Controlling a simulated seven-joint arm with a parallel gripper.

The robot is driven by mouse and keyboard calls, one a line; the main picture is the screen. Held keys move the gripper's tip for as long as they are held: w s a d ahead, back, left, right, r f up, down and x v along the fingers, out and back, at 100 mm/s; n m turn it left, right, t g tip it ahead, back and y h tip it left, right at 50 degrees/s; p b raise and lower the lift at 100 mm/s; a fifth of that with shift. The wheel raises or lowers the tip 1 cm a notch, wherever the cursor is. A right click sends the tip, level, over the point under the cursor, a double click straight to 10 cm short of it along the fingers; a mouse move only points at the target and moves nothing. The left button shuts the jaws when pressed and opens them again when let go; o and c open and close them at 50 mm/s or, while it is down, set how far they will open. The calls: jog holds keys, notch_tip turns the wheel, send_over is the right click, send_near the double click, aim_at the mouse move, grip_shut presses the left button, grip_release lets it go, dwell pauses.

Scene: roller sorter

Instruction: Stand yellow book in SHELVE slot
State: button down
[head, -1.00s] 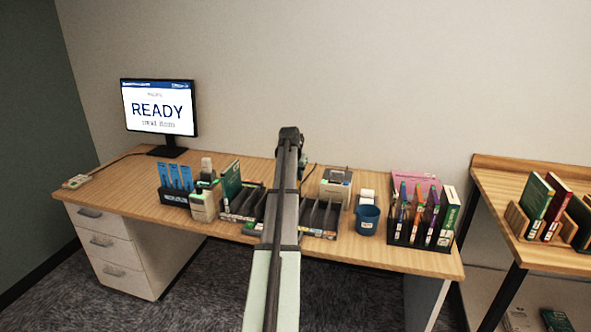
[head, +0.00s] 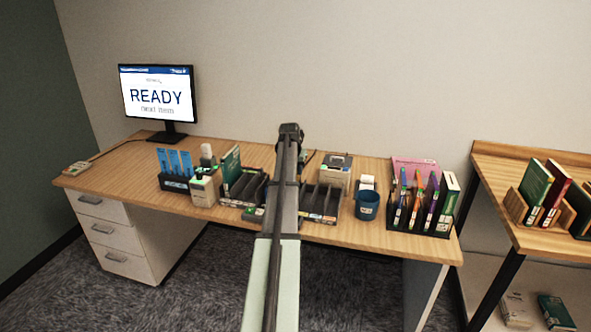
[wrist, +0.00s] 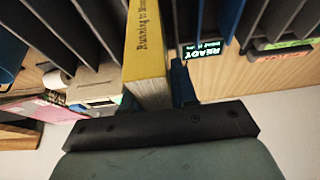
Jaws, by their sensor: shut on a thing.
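The yellow book (wrist: 147,48), with dark lettering along its spine, is between the blue fingers of my gripper (wrist: 156,92) in the wrist view. My gripper is shut on it. The book's far end runs out of the top of that view, so I cannot tell whether it touches a slot floor. Dark slot dividers (wrist: 85,25) stand on both sides of it. In the head view the black slotted sorter (head: 322,200) is on the desk, partly behind my arm, which hides the gripper and the yellow book. Slot labels are too small to read, so I cannot tell which is SHELVE.
On the desk (head: 130,160), a dark green book (head: 231,166) stands at the sorter's left part. Bottles and a blue-card holder (head: 174,186) are farther left. A blue cup (head: 367,206) and a black rack (head: 418,242) are right. A bookshelf (head: 490,165) stands far right.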

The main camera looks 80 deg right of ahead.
jog(key=shift+f, duration=0.6)
jog(key=c, duration=0.8)
grip_release()
jog(key=v, duration=1.4)
jog(key=shift+f, duration=0.1)
